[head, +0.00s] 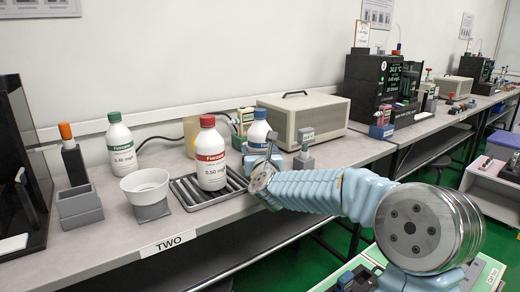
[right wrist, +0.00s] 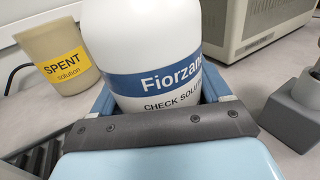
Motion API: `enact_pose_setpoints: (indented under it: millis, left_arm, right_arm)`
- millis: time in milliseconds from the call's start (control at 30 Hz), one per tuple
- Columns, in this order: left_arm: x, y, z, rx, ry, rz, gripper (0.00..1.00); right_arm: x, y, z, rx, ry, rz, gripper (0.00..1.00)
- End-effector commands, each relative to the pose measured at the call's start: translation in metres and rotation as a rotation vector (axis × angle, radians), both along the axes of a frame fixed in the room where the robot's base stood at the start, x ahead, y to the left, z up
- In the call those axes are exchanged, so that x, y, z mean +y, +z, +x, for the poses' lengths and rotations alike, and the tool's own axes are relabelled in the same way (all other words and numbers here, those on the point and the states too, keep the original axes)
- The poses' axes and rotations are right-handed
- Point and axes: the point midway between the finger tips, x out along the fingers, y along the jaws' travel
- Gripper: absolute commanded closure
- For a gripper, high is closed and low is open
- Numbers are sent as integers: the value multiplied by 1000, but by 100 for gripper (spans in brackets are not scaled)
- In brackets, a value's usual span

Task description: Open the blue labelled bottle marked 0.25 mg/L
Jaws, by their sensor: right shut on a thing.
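The blue-labelled white bottle (head: 257,131) stands upright near the back of the bench, with its blue cap (head: 260,114) on. My right gripper (head: 266,148) reaches it from the front right and hides its lower part. In the right wrist view the bottle (right wrist: 152,30) sits between my fingers, and the gripper is shut on its body. Its label reads "Fiorzano" and "CHECK SOLU..."; the concentration is hidden and the cap is out of that view. My left gripper is not in view.
A red-capped 0.50 mg/L bottle (head: 210,158) stands on a ribbed tray (head: 189,204) to the left. A green-capped bottle (head: 121,145), white bowl (head: 146,184) and SPENT beaker (right wrist: 58,55) are also on the bench. A beige box (head: 303,119) stands behind, and a grey stand (head: 303,161) close right.

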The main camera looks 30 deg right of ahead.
Motion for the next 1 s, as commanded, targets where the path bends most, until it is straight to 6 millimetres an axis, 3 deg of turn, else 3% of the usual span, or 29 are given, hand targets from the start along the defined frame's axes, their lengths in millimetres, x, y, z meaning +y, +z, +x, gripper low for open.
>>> enact_pose_setpoints:
  millis: [267, 467, 700, 1000]
  left_arm:
    - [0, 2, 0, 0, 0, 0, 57]
    - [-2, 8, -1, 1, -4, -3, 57]
    - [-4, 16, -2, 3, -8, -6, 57]
    - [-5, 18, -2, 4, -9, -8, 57]
  right_arm:
    - [0, 9, 0, -4, -1, -2, 76]
    - [0, 40, -3, -8, -1, 1, 76]
    - [4, 96, -50, -9, -1, -1, 76]
    - [11, 123, -118, -5, 0, 0, 76]
